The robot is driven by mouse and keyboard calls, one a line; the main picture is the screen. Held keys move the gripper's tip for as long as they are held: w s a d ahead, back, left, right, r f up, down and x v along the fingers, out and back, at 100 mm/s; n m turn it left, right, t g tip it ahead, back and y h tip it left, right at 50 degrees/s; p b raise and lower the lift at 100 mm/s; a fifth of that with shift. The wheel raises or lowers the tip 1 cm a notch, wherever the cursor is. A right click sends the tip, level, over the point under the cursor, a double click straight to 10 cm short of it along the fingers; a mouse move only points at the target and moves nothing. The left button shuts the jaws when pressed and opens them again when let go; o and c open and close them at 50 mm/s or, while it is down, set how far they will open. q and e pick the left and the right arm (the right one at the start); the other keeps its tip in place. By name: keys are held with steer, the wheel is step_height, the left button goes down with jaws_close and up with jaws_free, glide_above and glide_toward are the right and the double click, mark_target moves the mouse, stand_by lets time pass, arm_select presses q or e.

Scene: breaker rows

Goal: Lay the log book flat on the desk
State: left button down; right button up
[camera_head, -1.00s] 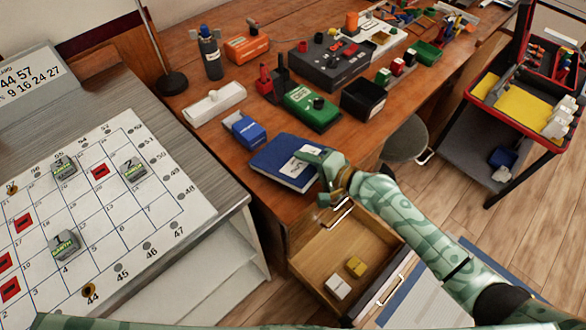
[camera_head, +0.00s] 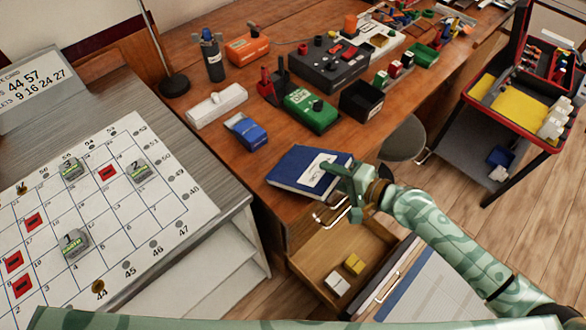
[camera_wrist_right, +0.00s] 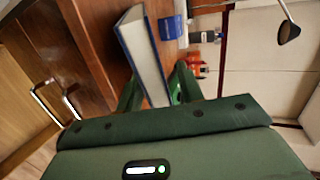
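The log book (camera_head: 301,173) is dark blue with a white label, at the desk's front edge above the open drawer. In the right wrist view its pale page edges and blue cover (camera_wrist_right: 147,58) run down between my two fingers. My right gripper (camera_head: 345,184) is at the book's right end and looks shut on it, one finger on each cover; it also shows in the right wrist view (camera_wrist_right: 158,90). I cannot tell whether the book's underside touches the desk (camera_head: 280,208). My left gripper is not in view.
A blue box (camera_head: 246,131), a green meter (camera_head: 311,110) and a black bin (camera_head: 361,101) stand behind the book. The open drawer (camera_head: 325,256) juts out below, holding a yellow and a white block. A grey cabinet with a number board (camera_head: 130,205) is at left.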

steer(key=shift+r, duration=0.1)
steer(key=r+p, duration=0.2)
steer(key=s+d+r+p, duration=0.1)
steer(key=r, duration=0.1)
steer(key=d+r+p, duration=0.1)
steer(key=r+p, duration=0.1)
steer(key=shift+s+r+p, duration=0.35)
steer(key=shift+r, duration=0.05)
